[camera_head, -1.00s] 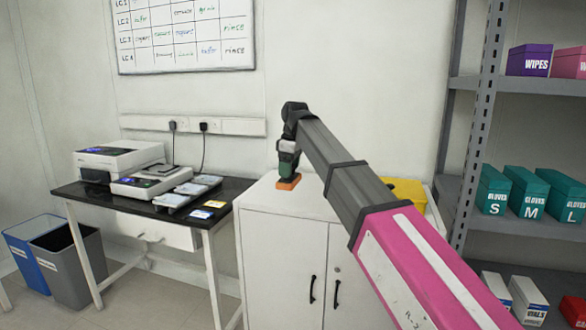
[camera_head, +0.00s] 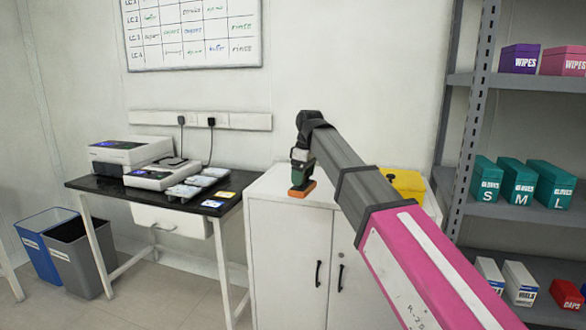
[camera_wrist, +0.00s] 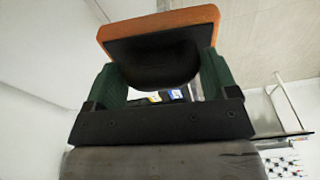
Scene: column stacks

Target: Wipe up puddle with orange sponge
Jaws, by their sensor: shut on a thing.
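The orange sponge (camera_head: 302,189) is held below my gripper (camera_head: 301,177), at the top of the white cabinet (camera_head: 289,245) near its left front part. In the wrist view the orange sponge (camera_wrist: 160,24) shows with a dark part under it, gripped between the two green fingers of my gripper (camera_wrist: 160,65). I cannot tell whether the sponge touches the cabinet top or hangs just above it. No puddle can be made out in either view; my arm covers part of the cabinet top.
A yellow container (camera_head: 404,183) stands on the cabinet top behind my arm. A black-topped table (camera_head: 95,186) with printer-like machines (camera_head: 128,153) is at left, bins (camera_head: 85,255) below it. A metal shelf (camera_head: 470,140) with boxes stands at right. The wall is close behind.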

